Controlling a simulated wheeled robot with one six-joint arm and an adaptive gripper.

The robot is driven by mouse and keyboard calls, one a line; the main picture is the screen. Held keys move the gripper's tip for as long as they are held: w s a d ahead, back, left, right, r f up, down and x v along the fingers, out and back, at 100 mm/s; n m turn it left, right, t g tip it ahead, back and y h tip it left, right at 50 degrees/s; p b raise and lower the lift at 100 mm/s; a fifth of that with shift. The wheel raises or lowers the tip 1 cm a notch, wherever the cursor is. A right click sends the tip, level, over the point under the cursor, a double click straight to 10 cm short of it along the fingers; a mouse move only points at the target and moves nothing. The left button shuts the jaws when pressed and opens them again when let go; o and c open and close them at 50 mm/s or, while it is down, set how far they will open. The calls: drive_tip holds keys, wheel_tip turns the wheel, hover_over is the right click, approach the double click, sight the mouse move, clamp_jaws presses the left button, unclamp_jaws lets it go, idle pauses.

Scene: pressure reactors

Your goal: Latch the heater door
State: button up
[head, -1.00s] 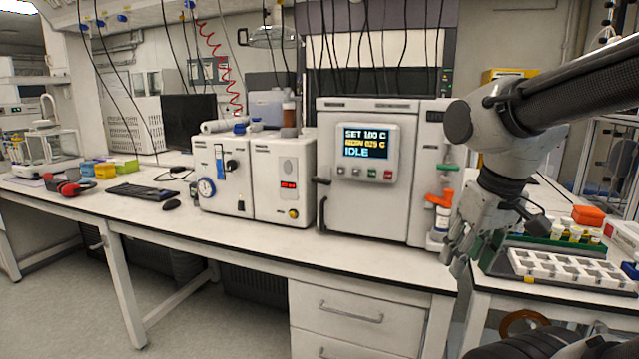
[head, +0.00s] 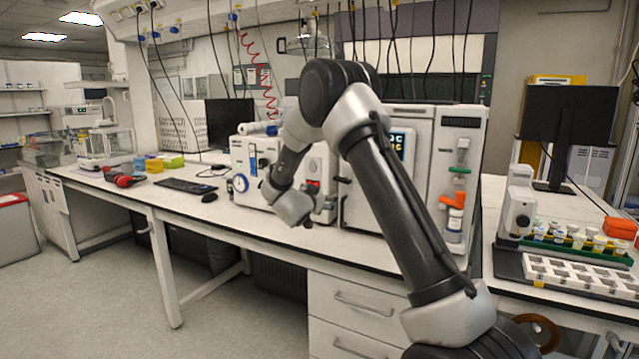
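The heater is a large white box on the bench, mostly behind my arm. Its door (head: 357,208) shows left of my forearm and looks flush with the body, though I cannot tell if it is fully closed. A dark latch handle (head: 341,180) sticks out at the door's left edge; its exact position is unclear. Part of the display (head: 403,143) shows past my arm. My gripper (head: 308,222) hangs in front of the smaller white instrument, left of the handle and apart from it as far as I can see. Its fingers are too small to tell open or shut.
The smaller white instrument (head: 266,160) with a gauge stands left of the heater. A keyboard (head: 187,186) and mouse (head: 210,197) lie further left. A vial rack (head: 575,248) and white tray (head: 580,276) are at right. The bench front left of the heater is clear.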

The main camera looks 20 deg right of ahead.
sight(341, 179)
wheel_tip(341, 179, up, 4)
drive_tip(key=s+d+m+g+h, duration=0.1)
drive_tip(key=s+d+m+h, duration=0.1)
drive_tip(key=s+d+h, duration=0.15)
drive_tip(key=shift+h, duration=0.25)
drive_tip(key=x, duration=0.7)
drive_tip(key=shift+w+a+r, duration=0.1)
drive_tip(key=shift+w, duration=0.4)
drive_tip(key=shift+r, duration=0.1)
drive_tip(key=c, duration=1)
